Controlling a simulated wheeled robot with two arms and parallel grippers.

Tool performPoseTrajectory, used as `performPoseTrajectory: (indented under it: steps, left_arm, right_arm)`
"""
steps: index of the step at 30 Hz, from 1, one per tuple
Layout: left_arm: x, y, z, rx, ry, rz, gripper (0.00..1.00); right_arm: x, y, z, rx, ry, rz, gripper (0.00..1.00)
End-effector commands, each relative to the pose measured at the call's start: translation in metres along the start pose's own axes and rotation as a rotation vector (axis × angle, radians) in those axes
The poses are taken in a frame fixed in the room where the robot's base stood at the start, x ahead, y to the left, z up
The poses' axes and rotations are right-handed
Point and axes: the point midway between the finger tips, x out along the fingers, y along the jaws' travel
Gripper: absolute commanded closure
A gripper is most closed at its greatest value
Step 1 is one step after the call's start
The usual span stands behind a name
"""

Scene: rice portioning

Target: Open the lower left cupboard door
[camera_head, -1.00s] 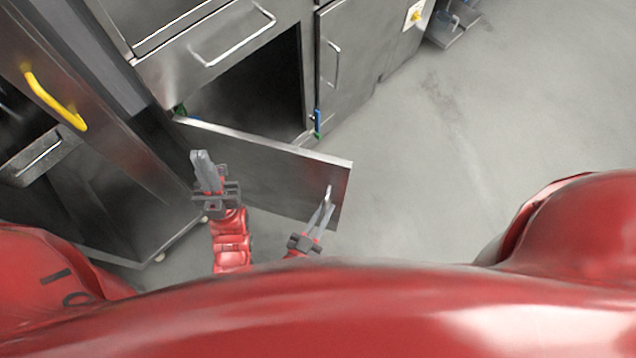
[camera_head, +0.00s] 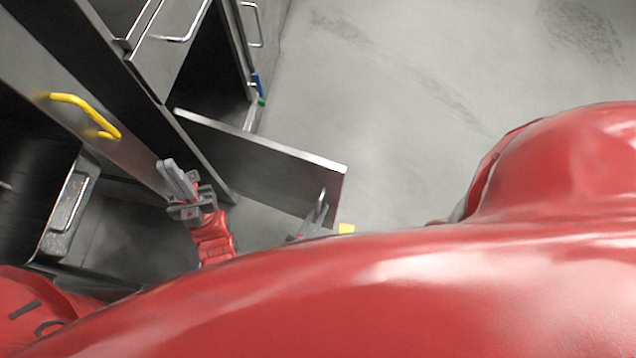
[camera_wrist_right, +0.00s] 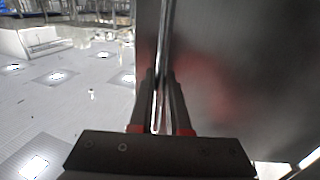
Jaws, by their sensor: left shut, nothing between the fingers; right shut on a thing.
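The lower left cupboard door (camera_head: 262,162) stands swung well open, away from the dark cupboard opening (camera_head: 212,75). My right gripper (camera_head: 317,214) is shut on the door's handle (camera_head: 323,193) near the free edge. In the right wrist view the fingers (camera_wrist_right: 160,85) close around the bar handle (camera_wrist_right: 166,40), with the steel door face (camera_wrist_right: 240,60) to the right. My left gripper (camera_head: 172,172) is shut and empty, to the left of the door and apart from the handle. My red body hides the lower part of the view.
A steel unit with a yellow handle (camera_head: 85,103) stands close on the left, near my left gripper. A drawer with a bar handle (camera_head: 180,25) sits above the cupboard. The grey floor (camera_head: 400,80) to the right is clear.

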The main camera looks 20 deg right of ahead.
Motion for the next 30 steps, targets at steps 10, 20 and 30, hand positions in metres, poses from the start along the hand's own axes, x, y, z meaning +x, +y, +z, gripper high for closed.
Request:
performPoseTrajectory:
  steps: [10,20,30]
  left_arm:
    - [0.0003,0.0,-0.0001,0.0,0.0,0.0,1.0]
    - [0.0003,0.0,-0.0001,0.0,0.0,0.0,1.0]
    - [0.0003,0.0,0.0,0.0,0.0,0.0,1.0]
  right_arm:
    - [0.001,-0.0014,0.0008,-0.001,-0.002,-0.011,1.0]
    - [0.0009,-0.0015,0.0009,-0.001,-0.002,-0.011,0.62]
    - [0.0,-0.0019,0.0005,0.0,-0.001,-0.012,0.56]
